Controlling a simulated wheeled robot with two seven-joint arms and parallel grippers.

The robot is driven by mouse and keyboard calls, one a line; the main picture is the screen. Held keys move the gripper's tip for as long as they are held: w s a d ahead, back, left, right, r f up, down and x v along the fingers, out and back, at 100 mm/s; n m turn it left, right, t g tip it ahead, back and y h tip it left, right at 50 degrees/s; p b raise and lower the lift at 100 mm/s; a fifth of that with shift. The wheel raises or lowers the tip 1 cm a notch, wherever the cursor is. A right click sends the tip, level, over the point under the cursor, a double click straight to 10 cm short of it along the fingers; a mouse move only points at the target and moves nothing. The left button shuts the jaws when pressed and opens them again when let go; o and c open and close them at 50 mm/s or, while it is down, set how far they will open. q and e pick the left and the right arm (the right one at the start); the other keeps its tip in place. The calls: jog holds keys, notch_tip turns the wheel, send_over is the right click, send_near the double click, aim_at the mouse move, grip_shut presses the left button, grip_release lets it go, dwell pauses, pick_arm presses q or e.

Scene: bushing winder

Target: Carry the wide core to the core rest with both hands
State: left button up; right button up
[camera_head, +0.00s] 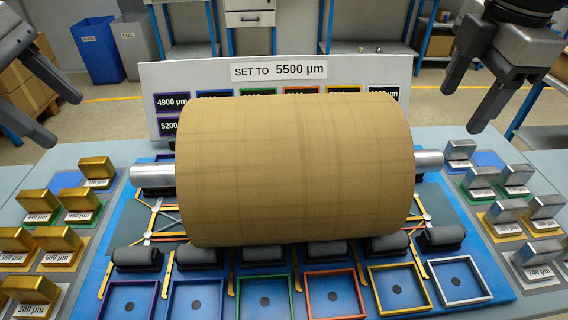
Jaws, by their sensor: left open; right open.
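The wide core (295,170) is a large tan cylinder with a metal shaft end out of each side, the left end (152,175) and the right end (429,161). It lies sideways in the middle, over a blue base with black rollers (138,258). I cannot tell which part is the core rest, as the core hides much of what lies beneath. My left gripper (62,118) is open and empty, up and left of the left shaft end. My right gripper (484,112) is open and empty, up and right of the right shaft end. Neither touches the core.
Gold blocks (60,240) stand at the left and silver blocks (502,211) at the right, with labels. Colored square trays (334,294) line the front. A sign board reading "SET TO 5500 µm" (279,71) stands behind the core.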

aim_at(139, 174)
pick_arm(q)
jog(key=x, duration=1.5)
jog(key=shift+w+d+f, duration=0.1)
jog(key=shift+f, duration=0.15)
pick_arm(e)
jog(key=f, duration=0.5)
jog(key=w+f, duration=0.1)
jog(key=f, duration=0.4)
jog(key=w+f, duration=0.1)
jog(key=f, duration=0.4)
jog(key=shift+w+f, duration=0.15)
jog(key=shift+w, duration=0.05)
pick_arm(q)
grip_shut()
pick_arm(e)
grip_shut()
pick_arm(q)
jog(key=shift+r, duration=0.1)
